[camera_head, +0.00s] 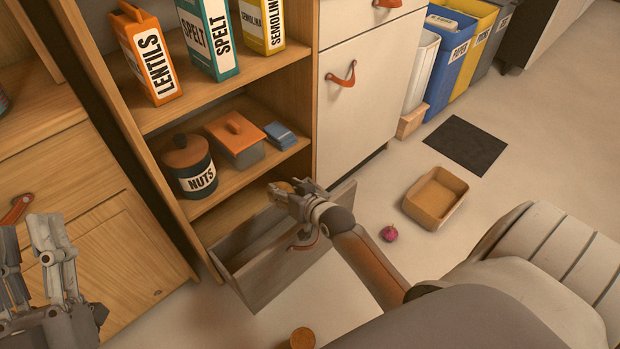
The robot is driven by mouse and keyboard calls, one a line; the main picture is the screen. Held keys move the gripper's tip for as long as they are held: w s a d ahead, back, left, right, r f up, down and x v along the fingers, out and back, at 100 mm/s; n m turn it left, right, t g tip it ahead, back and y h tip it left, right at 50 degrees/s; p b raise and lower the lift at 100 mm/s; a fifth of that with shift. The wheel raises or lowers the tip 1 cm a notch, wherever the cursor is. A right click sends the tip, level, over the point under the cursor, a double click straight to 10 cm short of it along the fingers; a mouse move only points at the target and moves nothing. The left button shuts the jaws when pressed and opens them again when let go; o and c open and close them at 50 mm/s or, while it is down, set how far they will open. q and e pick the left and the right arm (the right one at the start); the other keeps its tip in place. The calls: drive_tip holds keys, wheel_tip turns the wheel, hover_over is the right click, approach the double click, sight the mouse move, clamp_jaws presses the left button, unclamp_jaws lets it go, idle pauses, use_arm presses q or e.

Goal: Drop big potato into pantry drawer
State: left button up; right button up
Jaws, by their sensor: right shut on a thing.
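The big potato (281,187), a small tan-brown shape, is partly hidden by the fingers of my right gripper (288,193). That gripper is shut on it, above the far right part of the pantry drawer. The pantry drawer (272,292) is a grey-brown drawer at the bottom of the shelf unit, pulled open; its inside is partly hidden by my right arm and looks dark and shadowed. My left gripper (36,262) is at the lower left, in front of the wooden cabinet, with its fingers apart and nothing between them.
A shelf above the drawer holds a nuts jar (188,166), a lidded box (236,138) and blue packets (280,135). On the floor are a purple onion (389,233), an orange-brown round thing (302,338) and a tan bin (435,198). Floor at the right is mostly clear.

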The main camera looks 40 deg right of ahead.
use_arm(q)
drive_tip(key=shift+s+a+r+t+h+b, duration=0.15)
drive_tip(key=shift+s+r+t+h+b, duration=0.25)
drive_tip(key=shift+s+r+t, duration=0.9)
use_arm(e)
drive_tip(key=shift+f, duration=0.3)
use_arm(q)
drive_tip(key=shift+s+r, duration=0.1)
use_arm(e)
drive_tip(key=o, duration=1.3)
drive_tip(key=v, duration=1.2)
